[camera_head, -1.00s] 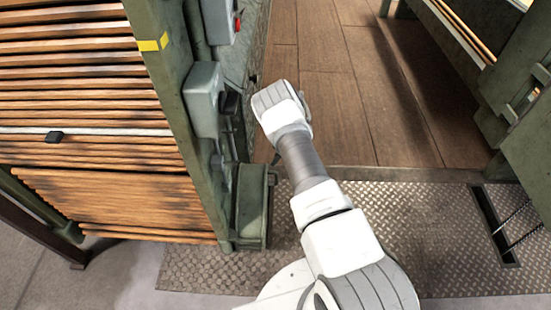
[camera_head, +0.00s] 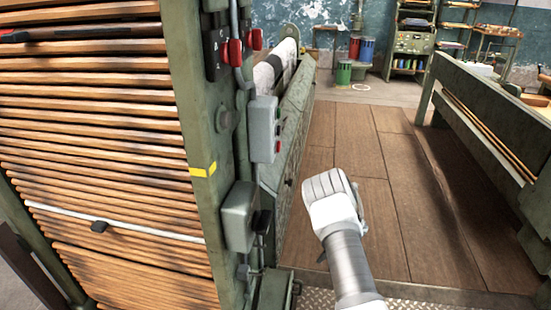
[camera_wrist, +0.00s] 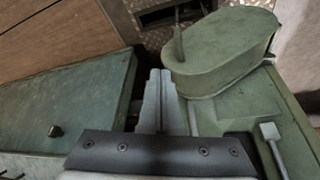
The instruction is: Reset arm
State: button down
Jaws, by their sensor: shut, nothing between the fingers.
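My gripper shows in the wrist view (camera_wrist: 158,88), its two grey fingers together with nothing between them. Below and around the fingers are green machine parts. A rounded green housing (camera_wrist: 225,50) is to the right of the fingertips, and a flat green panel (camera_wrist: 60,110) is to the left. I cannot tell how far they are from the fingers. In the head view my white and grey arm reaches up from the bottom, right of the green machine frame. The fingers are hidden there behind the wrist.
The slatted wooden rack (camera_head: 100,150) on its green frame stands close on the left. Grey control boxes (camera_head: 238,215) stick out toward my arm. A green bench-like frame (camera_head: 490,120) is on the right. Wooden floor (camera_head: 400,200) between them is clear. Coloured bins (camera_head: 367,50) stand far back.

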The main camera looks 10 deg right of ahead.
jog(key=w+d+r+m+t+h, duration=0.1)
jog(key=w+r+t, duration=0.15)
jog(key=r, duration=0.35)
jog(key=w+r+t, duration=0.1)
jog(key=w+r, duration=0.3)
jog(key=r, duration=0.2)
jog(key=s+d+r+m+t+h, duration=0.1)
jog(key=d+r+m+t+h, duration=0.15)
jog(key=r, duration=1.05)
jog(key=s+d+r+m+t+h, duration=0.1)
jog(key=r+m+h, duration=0.2)
jog(key=r, duration=1)
jog(key=s+a+r+m+g, duration=0.2)
jog(key=s+a+r+m, duration=0.15)
jog(key=s+r, duration=0.95)
jog(key=s+a+f+g+y, duration=0.1)
jog(key=s+a, duration=0.4)
jog(key=s, duration=0.8)
jog(key=s+a+f+g+y, duration=0.15)
jog(key=s+a, duration=0.45)
jog(key=s, duration=0.6)
notch_tip(320, 180, up, 20)
jog(key=p, duration=2)
jog(key=shift+s+f+y, duration=0.15)
jog(key=shift+s+y, duration=0.1)
jog(key=shift+y, duration=0.05)
